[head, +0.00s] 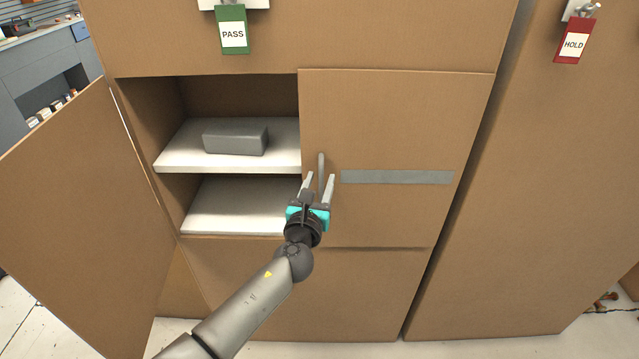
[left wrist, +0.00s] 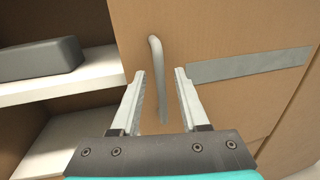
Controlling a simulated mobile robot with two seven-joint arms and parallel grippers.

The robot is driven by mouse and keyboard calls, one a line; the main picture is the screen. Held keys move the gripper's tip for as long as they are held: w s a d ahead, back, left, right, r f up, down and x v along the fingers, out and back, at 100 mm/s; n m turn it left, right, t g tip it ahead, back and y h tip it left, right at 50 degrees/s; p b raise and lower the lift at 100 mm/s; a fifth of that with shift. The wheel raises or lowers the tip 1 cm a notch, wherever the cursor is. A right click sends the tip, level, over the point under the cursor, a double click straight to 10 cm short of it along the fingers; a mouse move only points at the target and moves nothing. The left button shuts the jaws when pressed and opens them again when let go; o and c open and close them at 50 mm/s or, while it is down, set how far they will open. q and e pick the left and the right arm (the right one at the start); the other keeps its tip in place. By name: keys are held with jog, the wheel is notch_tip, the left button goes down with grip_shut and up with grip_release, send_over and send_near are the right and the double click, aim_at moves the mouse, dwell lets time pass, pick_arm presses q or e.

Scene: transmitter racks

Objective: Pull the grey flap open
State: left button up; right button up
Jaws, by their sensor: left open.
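The flap with the grey strip is a brown cardboard door (head: 395,120), closed over the right half of the cabinet opening. The grey strip (head: 395,177) runs across it and also shows in the left wrist view (left wrist: 250,65). A thin upright grey handle (head: 321,165) stands near the door's left edge; it also shows in the left wrist view (left wrist: 155,60). My left gripper (head: 319,182) is open, with one finger on each side of the handle's lower part. The fingers (left wrist: 159,85) look apart from the handle. My right gripper is out of view.
A left cardboard door (head: 75,215) stands swung open. Behind it, white shelves (head: 235,205) hold a grey block (head: 236,138). A green PASS tag (head: 233,30) hangs above, and a red HOLD tag (head: 573,42) hangs on the cabinet at right.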

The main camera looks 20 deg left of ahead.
pick_arm(q)
grip_shut()
dwell(0.3)
dwell(1.1)
